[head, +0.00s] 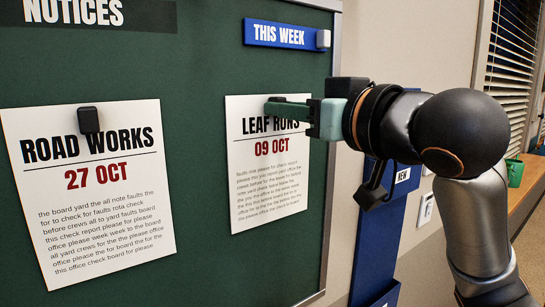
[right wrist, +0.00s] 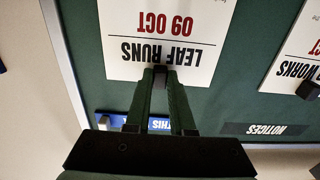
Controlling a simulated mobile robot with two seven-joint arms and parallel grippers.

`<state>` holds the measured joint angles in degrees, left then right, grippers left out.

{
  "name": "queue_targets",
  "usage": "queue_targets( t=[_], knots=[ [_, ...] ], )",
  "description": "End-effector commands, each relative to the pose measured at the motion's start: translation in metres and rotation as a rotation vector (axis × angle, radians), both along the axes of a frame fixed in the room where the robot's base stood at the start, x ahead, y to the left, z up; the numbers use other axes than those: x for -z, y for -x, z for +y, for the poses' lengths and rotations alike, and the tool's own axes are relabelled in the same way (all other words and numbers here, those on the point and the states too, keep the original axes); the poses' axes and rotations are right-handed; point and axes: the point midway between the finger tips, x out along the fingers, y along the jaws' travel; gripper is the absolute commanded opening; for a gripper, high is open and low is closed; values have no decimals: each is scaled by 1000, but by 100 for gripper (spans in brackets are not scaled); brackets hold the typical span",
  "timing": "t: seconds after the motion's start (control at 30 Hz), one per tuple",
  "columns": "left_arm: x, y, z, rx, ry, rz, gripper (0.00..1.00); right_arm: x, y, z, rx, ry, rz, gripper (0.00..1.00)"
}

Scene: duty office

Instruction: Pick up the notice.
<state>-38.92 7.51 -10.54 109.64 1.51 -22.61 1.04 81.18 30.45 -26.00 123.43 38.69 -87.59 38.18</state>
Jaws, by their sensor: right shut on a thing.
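Two white notices hang on the green board. The "LEAF RUNS 09 OCT" notice (head: 268,180) is at the right and also shows upside down in the right wrist view (right wrist: 205,20). The "ROAD WORKS 27 OCT" notice (head: 95,215) is at the left, with a black magnet (head: 88,120) at its top. My right gripper (head: 276,108) is at the top edge of the LEAF RUNS notice, its fingers shut on the black magnet (right wrist: 159,70) there. The fingers partly hide the title. The sheet looks flat against the board. My left gripper is out of view.
A blue "THIS WEEK" strip (head: 284,34) with a pale block (head: 323,39) at its end sits above the LEAF RUNS notice. Right of the board's metal frame, a blue panel with a "NEW" label (head: 403,175) hangs behind my arm. A green cup (head: 514,172) stands at far right.

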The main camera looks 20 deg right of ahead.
Motion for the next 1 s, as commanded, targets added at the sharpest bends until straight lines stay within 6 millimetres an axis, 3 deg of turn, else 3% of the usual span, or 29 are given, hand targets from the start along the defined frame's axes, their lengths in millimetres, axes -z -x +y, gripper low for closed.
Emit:
queue_targets(
  t=[0.57, 1.0],
  knots=[
    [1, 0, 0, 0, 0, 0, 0, -8, 7, -3, 1, -1, -4, 0],
    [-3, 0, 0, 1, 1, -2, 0, -72, 14, -5, -1, 0, -4, 0]
  ],
)
